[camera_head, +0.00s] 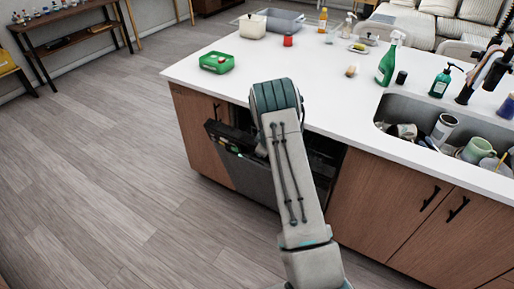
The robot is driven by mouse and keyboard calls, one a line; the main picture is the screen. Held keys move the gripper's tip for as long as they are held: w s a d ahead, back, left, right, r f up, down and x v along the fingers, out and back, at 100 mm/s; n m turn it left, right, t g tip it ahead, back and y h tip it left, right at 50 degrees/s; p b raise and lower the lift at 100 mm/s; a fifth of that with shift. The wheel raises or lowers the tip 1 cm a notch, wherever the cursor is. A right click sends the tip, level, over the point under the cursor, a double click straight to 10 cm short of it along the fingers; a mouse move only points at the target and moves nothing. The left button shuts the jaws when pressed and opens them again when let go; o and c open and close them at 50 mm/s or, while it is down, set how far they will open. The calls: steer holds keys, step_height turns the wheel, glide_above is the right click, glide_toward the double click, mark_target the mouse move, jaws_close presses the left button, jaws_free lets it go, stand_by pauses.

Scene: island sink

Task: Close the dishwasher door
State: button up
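The dishwasher door (249,178) is a dark grey panel under the white counter of the island. It stands partly open, with its top tilted outward from the cabinet front. The dark dishwasher opening (324,162) shows to the right of my arm. My arm crosses in front of the door and opening and hides their middle part. Its bend is beside the counter's front edge. My gripper cannot be made out; it appears hidden behind my arm, so its contact with the door cannot be told.
The white counter (290,72) holds a green box (216,62), a green spray bottle (388,61) and several small items. A sink (412,115) with dishes is at right. Wooden cabinets (380,195) flank the dishwasher. The wood floor (95,165) at left is clear.

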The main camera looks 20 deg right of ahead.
steer(key=shift+w+d+r, duration=0.1)
steer(key=shift+w+d, duration=0.05)
steer(key=shift+d, duration=0.35)
steer(key=o, duration=1.3)
steer(key=shift+a, duration=0.2)
steer(key=shift+a, duration=0.1)
steer(key=shift+r, duration=0.15)
steer(key=p+v, duration=0.1)
steer(key=v, duration=1.2)
steer(key=shift+s+r, duration=0.2)
